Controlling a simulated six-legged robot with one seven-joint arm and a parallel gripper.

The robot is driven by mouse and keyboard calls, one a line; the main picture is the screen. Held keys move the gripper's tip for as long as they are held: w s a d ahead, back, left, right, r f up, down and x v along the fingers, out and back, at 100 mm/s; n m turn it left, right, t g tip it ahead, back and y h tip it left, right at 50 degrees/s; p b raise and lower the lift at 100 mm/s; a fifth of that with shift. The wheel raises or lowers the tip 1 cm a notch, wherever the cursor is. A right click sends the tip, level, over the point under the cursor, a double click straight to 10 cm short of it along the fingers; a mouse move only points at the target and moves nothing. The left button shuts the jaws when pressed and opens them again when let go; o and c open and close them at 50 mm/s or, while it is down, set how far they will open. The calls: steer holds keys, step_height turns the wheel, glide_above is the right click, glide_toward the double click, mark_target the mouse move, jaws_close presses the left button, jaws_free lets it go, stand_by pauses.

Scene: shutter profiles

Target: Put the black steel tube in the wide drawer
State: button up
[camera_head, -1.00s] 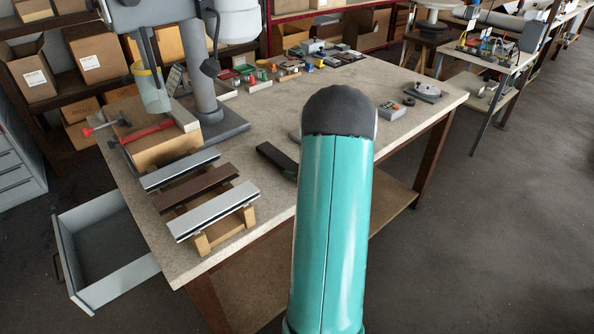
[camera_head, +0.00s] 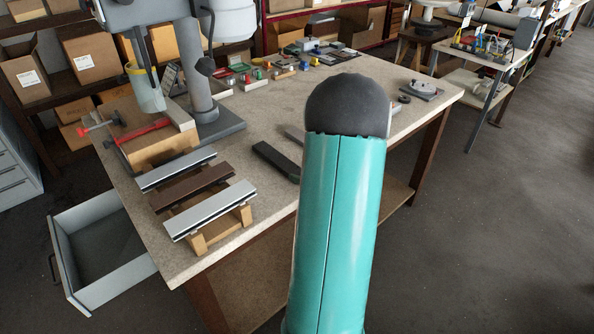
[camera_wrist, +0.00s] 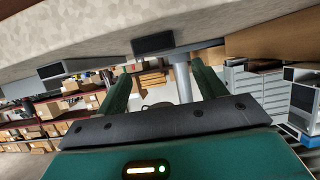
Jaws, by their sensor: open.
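A black tube (camera_head: 276,161) lies flat on the workbench, right of a wooden rack; my arm stands close to its right end. In the wrist view a dark, hollow-looking bar end (camera_wrist: 153,43) shows near the bench surface, probably this tube. An open grey drawer (camera_head: 72,252) sticks out below the bench's left side and looks empty. My gripper (camera_wrist: 162,82) is open, with its two green fingers apart and nothing between them. In the head view my teal arm hides the gripper.
The wooden rack (camera_head: 222,224) bears two silver profiles and a brown one. A drill press (camera_head: 200,95) stands behind it, with a red-handled clamp (camera_head: 143,131) nearby. A grey bar (camera_head: 294,133) is partly hidden by my arm. Small parts lie at the bench's back.

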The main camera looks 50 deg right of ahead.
steer(key=v, duration=0.6)
steer(key=shift+s, duration=0.3)
steer(key=w+a+r+g+h, duration=0.1)
steer(key=w+a+r+h, duration=0.25)
steer(key=w+r, duration=0.55)
steer(key=w+a+r+g, duration=0.25)
steer(key=a+r, duration=0.35)
steer(key=a, duration=0.6)
steer(key=s+a+r+g+y, duration=0.1)
steer(key=s+a+r+y, duration=0.1)
steer(key=a, duration=1.2)
steer(key=shift+s+a, duration=0.2)
steer(key=shift+a, duration=0.2)
steer(key=shift+o, duration=0.4)
steer(key=s+a+n+g+y, duration=0.1)
steer(key=s+a+y, duration=0.1)
steer(key=s+a, duration=0.3)
steer(key=s+a+n+g+y, duration=0.1)
steer(key=s+a, duration=0.4)
steer(key=a, duration=0.5)
steer(key=shift+a+f+n+g+y, duration=0.25)
steer(key=shift+f+g+y, duration=0.25)
steer(key=shift+y, duration=0.25)
steer(key=c, duration=0.7)
steer(key=shift+a, duration=0.1)
steer(key=shift+c, duration=0.6)
